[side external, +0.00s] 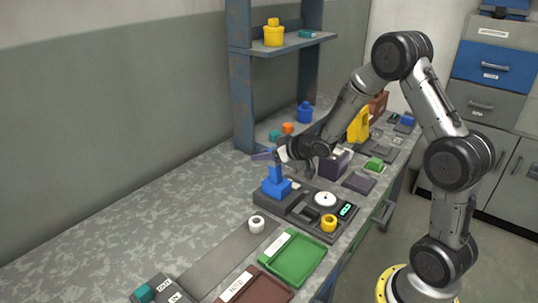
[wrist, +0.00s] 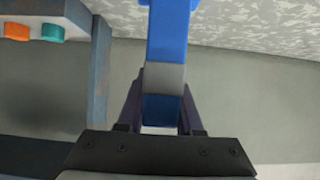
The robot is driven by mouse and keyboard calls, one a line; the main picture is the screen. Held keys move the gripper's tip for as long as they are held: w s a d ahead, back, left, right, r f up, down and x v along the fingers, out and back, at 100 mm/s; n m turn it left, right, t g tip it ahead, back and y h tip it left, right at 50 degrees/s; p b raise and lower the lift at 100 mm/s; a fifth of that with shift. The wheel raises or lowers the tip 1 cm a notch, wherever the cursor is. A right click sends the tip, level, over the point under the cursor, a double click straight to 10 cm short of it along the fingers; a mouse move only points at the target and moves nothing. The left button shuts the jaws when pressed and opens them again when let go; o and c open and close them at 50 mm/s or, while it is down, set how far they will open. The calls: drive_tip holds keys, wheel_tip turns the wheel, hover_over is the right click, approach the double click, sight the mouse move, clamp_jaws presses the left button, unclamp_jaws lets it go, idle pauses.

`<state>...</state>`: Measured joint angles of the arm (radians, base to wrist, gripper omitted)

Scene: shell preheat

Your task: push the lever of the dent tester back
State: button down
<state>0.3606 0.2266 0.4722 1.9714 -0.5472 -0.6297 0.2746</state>
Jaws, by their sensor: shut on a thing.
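The dent tester (side external: 294,209) appears to be the dark unit on the bench, with a white dial, a small green display and a blue block on its left part. A blue upright piece, which looks like its lever (side external: 275,172), rises from that block. My gripper (side external: 281,155) is at the top of this piece. In the wrist view my gripper (wrist: 160,104) is shut, with dark fingers either side of a blue bar with a grey band, apparently the same lever (wrist: 166,35). The fingers hide part of the lever's end.
A green tray (side external: 294,260) and a brown tray (side external: 262,288) lie in front. A blue-grey shelf post (side external: 242,100) stands behind.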

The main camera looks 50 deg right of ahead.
drive_tip(key=shift+w+f+g, duration=0.35)
drive_tip(key=shift+w+g, duration=0.2)
drive_tip(key=shift+g, duration=0.15)
drive_tip(key=shift+w+f+g, duration=0.35)
drive_tip(key=shift+w+g, duration=0.15)
drive_tip(key=shift+g, duration=0.2)
drive_tip(key=shift+w+f, duration=0.1)
drive_tip(key=shift+f, duration=0.05)
drive_tip(key=c, duration=0.6)
unclamp_jaws()
drive_tip(key=shift+o, duration=0.2)
drive_tip(key=v, duration=1.4)
drive_tip(key=shift+w, duration=0.15)
drive_tip(key=shift+a, duration=0.1)
